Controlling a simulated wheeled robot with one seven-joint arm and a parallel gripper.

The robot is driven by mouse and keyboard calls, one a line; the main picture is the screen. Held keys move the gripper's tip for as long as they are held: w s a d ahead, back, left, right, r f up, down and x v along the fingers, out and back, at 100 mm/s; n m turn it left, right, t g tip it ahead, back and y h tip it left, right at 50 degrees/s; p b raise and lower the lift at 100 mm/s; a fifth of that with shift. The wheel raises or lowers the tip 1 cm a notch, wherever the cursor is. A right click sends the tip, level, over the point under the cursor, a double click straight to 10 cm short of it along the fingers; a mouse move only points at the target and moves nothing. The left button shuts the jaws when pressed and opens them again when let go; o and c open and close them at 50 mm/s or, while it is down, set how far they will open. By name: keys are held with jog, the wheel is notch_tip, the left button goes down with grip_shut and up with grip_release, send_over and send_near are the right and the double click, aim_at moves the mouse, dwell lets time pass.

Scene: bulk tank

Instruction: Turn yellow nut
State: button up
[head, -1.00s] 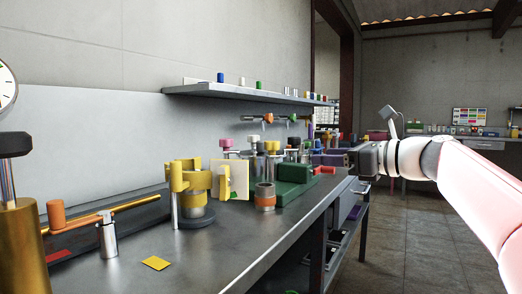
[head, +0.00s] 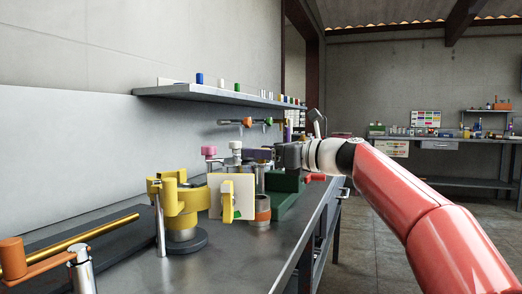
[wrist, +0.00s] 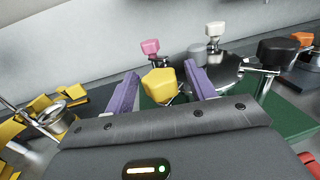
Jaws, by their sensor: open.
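The yellow nut (wrist: 160,84) is a faceted knob near the middle of the wrist view. My gripper (wrist: 160,73) is open, with one purple finger to the left of the nut and the other to its right. Gaps show between the nut and both fingers, and whether either touches it cannot be told. In the head view my gripper (head: 257,154) reaches left over the bench above a green base (head: 288,183). It hides the nut there.
A pink knob (wrist: 150,46), a white knob (wrist: 214,29) and a black knob (wrist: 277,50) stand close around. A shelf (head: 215,94) runs along the wall above.

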jog(key=shift+w+a, duration=0.2)
jog(key=shift+a, duration=0.15)
jog(key=c, duration=1)
jog(key=shift+o, duration=0.2)
jog(key=shift+r, duration=0.1)
